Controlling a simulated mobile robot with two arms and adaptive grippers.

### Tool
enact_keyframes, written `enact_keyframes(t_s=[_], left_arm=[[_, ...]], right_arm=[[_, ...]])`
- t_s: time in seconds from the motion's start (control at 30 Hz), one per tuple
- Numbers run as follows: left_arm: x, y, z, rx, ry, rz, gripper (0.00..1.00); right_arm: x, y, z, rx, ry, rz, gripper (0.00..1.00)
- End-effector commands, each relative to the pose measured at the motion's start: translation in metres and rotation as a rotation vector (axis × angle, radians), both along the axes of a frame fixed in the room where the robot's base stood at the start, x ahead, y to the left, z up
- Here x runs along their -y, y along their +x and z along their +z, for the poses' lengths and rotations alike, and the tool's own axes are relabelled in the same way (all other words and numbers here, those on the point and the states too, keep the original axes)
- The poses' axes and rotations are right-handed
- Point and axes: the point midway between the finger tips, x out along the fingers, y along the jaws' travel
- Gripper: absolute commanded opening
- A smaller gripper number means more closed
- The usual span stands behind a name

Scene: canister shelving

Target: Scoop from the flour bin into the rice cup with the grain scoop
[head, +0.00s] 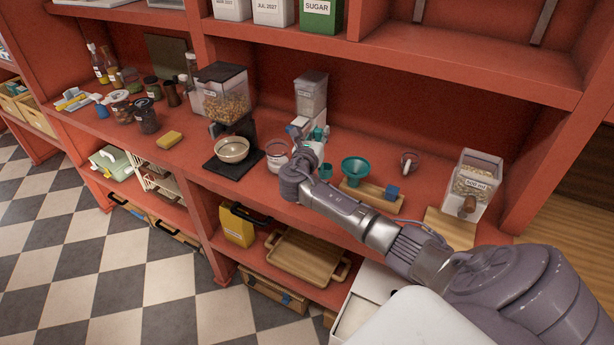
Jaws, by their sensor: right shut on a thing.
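My right gripper (310,152) is over the counter, its arm reaching in from the lower right. It is shut on a teal thing that seems to be the grain scoop (326,171); teal parts show above and below the fingers, and the hand hides the rest. A clear bin with pale contents (311,94), probably the flour bin, stands just behind the gripper, its lower part partly covered. A clear labelled cup (277,156), perhaps the rice cup, stands just left of the gripper. Its label is too small to read. My left gripper is not in view.
A teal funnel (355,168) on a wooden stand (372,196) is right of the gripper, with a small glass cup (409,161) behind. A dispenser (221,92) stands over a bowl (232,149) at left. A labelled grain bin (475,180) is at right. An upper shelf (450,62) overhangs.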

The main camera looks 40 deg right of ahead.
Motion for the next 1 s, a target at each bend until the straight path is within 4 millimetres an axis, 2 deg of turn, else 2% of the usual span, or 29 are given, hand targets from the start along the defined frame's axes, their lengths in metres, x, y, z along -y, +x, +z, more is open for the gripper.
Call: enact_keyframes(t_s=[0.07,0.37,1.0], left_arm=[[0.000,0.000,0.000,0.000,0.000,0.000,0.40],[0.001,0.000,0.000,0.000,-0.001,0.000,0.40],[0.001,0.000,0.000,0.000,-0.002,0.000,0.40]], right_arm=[[0.006,-0.011,-0.002,0.068,0.044,0.001,0.00],[0.008,-0.012,0.000,0.080,0.050,0.000,0.00],[0.034,-0.053,0.040,0.077,0.047,0.000,0.00]])
